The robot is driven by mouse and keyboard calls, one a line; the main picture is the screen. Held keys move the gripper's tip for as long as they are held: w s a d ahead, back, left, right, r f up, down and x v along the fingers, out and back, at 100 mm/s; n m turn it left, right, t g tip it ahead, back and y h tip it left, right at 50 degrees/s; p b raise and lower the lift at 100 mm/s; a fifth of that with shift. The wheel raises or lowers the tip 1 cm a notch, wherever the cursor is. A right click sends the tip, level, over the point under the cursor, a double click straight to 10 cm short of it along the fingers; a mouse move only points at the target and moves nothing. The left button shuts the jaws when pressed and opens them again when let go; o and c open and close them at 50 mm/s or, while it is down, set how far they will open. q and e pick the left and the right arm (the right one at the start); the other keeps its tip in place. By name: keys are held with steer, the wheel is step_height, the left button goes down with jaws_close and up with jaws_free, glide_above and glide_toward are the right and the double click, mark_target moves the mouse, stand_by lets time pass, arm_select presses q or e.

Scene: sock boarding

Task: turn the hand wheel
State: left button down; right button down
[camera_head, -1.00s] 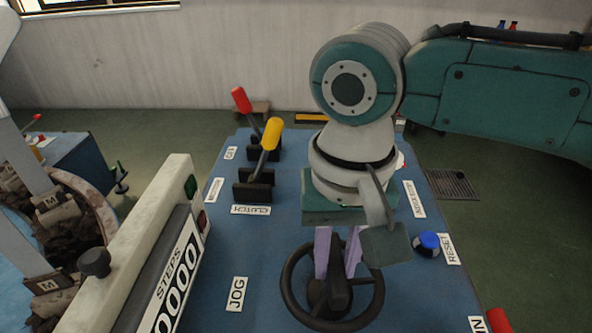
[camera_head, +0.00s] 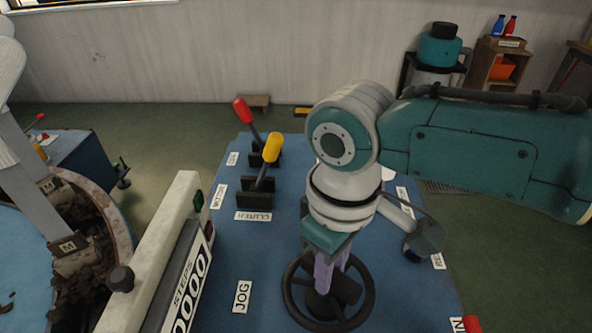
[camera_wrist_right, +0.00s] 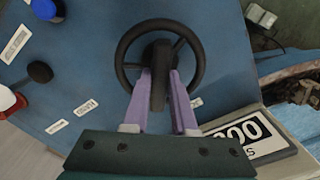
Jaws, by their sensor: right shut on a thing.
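The black hand wheel (camera_head: 289,298) stands on the blue console top, beside the JOG label. It also shows in the right wrist view (camera_wrist_right: 124,47), with its spokes and a dark grip across the hub. My right gripper (camera_head: 326,282) reaches down onto the wheel from above. In the right wrist view its two purple fingers (camera_wrist_right: 161,92) lie on either side of the wheel's dark middle part and are shut on it. My left gripper is not in the head view.
A red-knobbed lever (camera_head: 243,110) and a yellow-knobbed lever (camera_head: 271,150) stand behind the wheel. The STEPS counter housing (camera_head: 160,260) is to the left. A blue button (camera_head: 411,250) is partly hidden by my right wrist. A red knob (camera_head: 471,324) is at the front right.

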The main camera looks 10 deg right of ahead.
steer(key=shift+n, duration=0.6)
steer(key=c, duration=0.7)
jaws_free()
step_height(320, 180, up, 9)
steer(key=p, duration=0.2)
steer(key=shift+p, duration=0.4)
steer(key=shift+r, duration=0.5)
steer(key=shift+a, duration=0.1)
